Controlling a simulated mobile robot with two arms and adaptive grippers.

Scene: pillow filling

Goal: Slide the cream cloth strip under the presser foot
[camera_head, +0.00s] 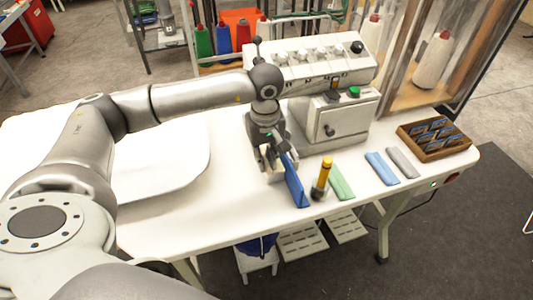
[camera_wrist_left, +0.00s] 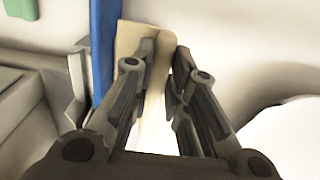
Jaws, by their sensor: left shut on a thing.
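In the left wrist view, the cream cloth strip (camera_wrist_left: 129,42) lies between the fingers of my left gripper (camera_wrist_left: 164,50), which is shut on it. A blue strip (camera_wrist_left: 103,45) runs right beside the cream one. In the head view my left gripper (camera_head: 270,168) is low over the white table, in front of the sewing machine (camera_head: 330,122). The blue strip (camera_head: 296,186) shows at its right side, and the cream strip is mostly hidden by the fingers. The presser foot cannot be made out; my arm covers that part of the machine. My right gripper is not in view.
A wooden tray (camera_head: 452,149) sits near the right end. The white table (camera_head: 240,213) is clear at front left.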

